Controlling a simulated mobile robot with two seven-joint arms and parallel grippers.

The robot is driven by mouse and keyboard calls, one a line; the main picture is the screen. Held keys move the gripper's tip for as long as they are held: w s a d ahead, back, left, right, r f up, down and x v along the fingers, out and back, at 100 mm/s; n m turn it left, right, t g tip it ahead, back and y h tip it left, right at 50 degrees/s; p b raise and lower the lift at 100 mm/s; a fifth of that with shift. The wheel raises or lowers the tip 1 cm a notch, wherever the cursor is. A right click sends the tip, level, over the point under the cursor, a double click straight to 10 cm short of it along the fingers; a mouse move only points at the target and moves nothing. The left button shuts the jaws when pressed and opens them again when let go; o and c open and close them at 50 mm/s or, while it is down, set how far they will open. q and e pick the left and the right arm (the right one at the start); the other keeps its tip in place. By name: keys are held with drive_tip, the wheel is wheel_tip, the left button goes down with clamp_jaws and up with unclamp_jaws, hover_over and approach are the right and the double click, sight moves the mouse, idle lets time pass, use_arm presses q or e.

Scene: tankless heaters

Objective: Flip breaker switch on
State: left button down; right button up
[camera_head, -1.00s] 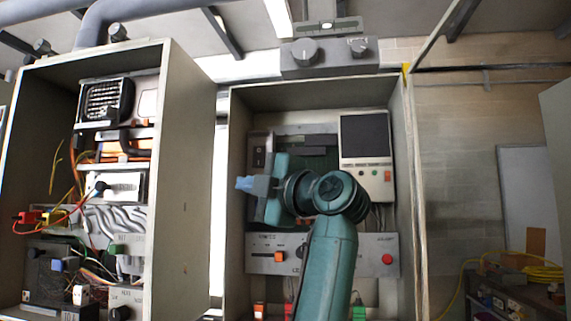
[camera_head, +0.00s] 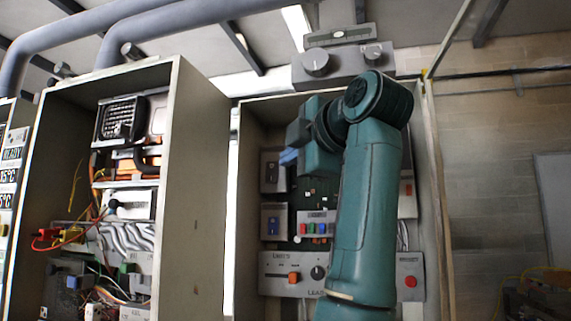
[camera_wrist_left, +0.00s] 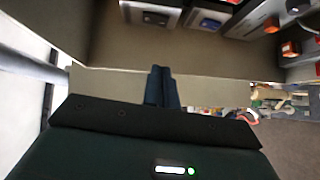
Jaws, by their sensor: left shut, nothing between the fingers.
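The open cabinet (camera_head: 238,260) holds two small grey switch boxes on its left side. The upper box (camera_head: 272,172) has a dark face and the lower box (camera_head: 273,220) has a blue part; I cannot tell which is the breaker switch or its setting. They also show at the top of the left wrist view, dark box (camera_wrist_left: 153,12) and blue-marked box (camera_wrist_left: 208,18). My left gripper (camera_head: 289,157) is shut and empty, just right of the upper box in the head view. Its fingertips (camera_wrist_left: 162,72) appear apart from both boxes. My right gripper is out of view.
A second open cabinet (camera_head: 190,190) with loose wires stands left. My arm hides much of the cabinet's interior.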

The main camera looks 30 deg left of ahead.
use_arm(q)
drive_tip(key=p, duration=0.2)
approach(266, 181)
drive_tip(key=a, duration=0.4)
drive_tip(key=shift+w+a+p, duration=0.2)
drive_tip(key=shift+w+p, duration=0.25)
drive_tip(key=shift+w, duration=0.1)
drive_tip(key=shift+w+a+p, duration=0.2)
drive_tip(key=shift+w+p, duration=0.25)
drive_tip(key=shift+w, duration=0.4)
drive_tip(key=shift+w+f, duration=0.1)
drive_tip(key=shift+f, duration=0.05)
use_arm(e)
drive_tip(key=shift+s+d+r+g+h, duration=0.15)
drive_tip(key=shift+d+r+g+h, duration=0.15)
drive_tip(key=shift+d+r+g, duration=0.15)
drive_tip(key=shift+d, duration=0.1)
